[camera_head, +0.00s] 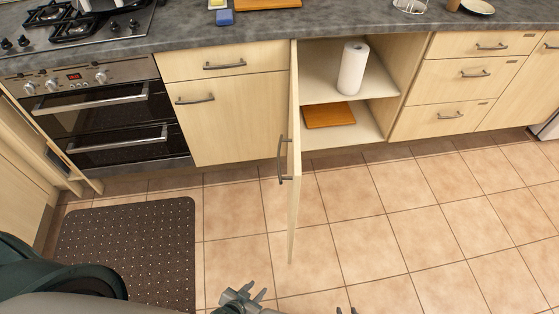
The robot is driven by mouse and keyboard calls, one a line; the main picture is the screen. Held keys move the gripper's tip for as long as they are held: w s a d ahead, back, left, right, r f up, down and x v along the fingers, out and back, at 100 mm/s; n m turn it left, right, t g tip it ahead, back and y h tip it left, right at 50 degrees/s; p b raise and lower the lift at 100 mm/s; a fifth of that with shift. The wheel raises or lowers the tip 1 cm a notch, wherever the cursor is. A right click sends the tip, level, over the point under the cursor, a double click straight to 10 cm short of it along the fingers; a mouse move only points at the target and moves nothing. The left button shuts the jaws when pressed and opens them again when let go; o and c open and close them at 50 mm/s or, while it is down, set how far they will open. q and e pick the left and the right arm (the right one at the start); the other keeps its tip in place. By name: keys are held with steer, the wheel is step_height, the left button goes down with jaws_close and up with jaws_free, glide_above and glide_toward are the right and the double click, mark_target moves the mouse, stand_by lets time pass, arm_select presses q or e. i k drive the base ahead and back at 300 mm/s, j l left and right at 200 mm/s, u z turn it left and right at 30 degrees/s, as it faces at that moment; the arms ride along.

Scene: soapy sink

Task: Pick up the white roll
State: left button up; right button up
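The white roll (352,68) stands upright on the upper shelf (318,62) of an open cabinet under the counter. My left gripper (257,291) is low in the view, over the tiled floor and well in front of the cabinet. Its fingertips look apart, with nothing between them. Only the tips of my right gripper (346,311) show at the bottom edge, spaced apart and empty. Both grippers are far from the roll.
The open cabinet door (294,200) juts out left of the roll. A brown board (328,115) lies on the shelf below. Drawers (460,75) stand right, an oven (100,115) left. A dark mat (130,245) lies on the floor (400,230), otherwise clear.

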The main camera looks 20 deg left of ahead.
mark_target(355, 54)
steer(key=i+j, duration=0.1)
steer(key=j, duration=0.3)
steer(key=i+j+z, duration=0.15)
steer(key=j, duration=0.25)
steer(key=i+j, duration=0.15)
steer(key=j, duration=0.15)
